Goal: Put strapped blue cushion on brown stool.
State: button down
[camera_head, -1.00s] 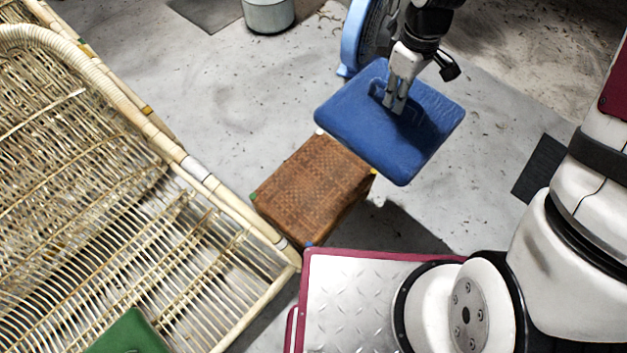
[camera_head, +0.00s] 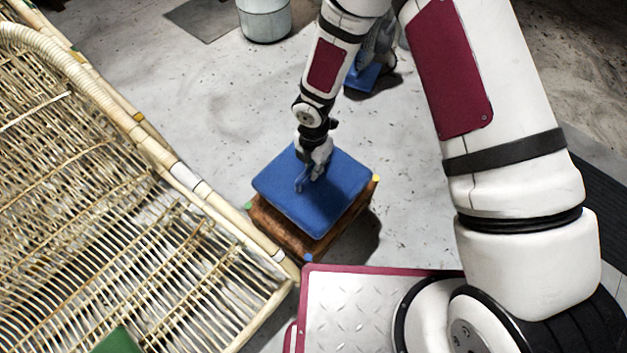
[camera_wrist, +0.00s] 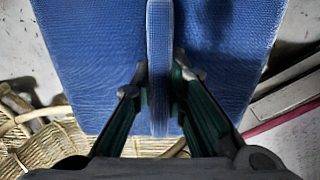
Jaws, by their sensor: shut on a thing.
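The blue cushion (camera_head: 335,195) is flat and roughly level over the brown woven stool (camera_head: 285,233) in the head view. It covers most of the stool's top, and the stool's left and front sides show below it. I cannot tell whether the cushion touches the stool. My gripper (camera_head: 309,180) is above the cushion, shut on its strap. In the wrist view the cushion (camera_wrist: 100,60) fills the middle, and the strap (camera_wrist: 159,70) runs upright between the two fingers of my gripper (camera_wrist: 160,92).
A large rattan frame (camera_head: 185,175) lies along the left, close to the stool. A grey bucket (camera_head: 265,18) stands at the back. My base is at the front. A blue object (camera_head: 362,77) is partly hidden behind my arm. The floor between is clear.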

notch_tip(320, 180, down, 5)
jog(key=shift+f+b, duration=0.2)
jog(key=shift+b, duration=0.8)
jog(key=shift+r, duration=0.1)
jog(key=c, duration=1.6)
grip_release()
notch_tip(320, 180, up, 12)
jog(key=p, duration=0.5)
jog(key=shift+d, duration=0.1)
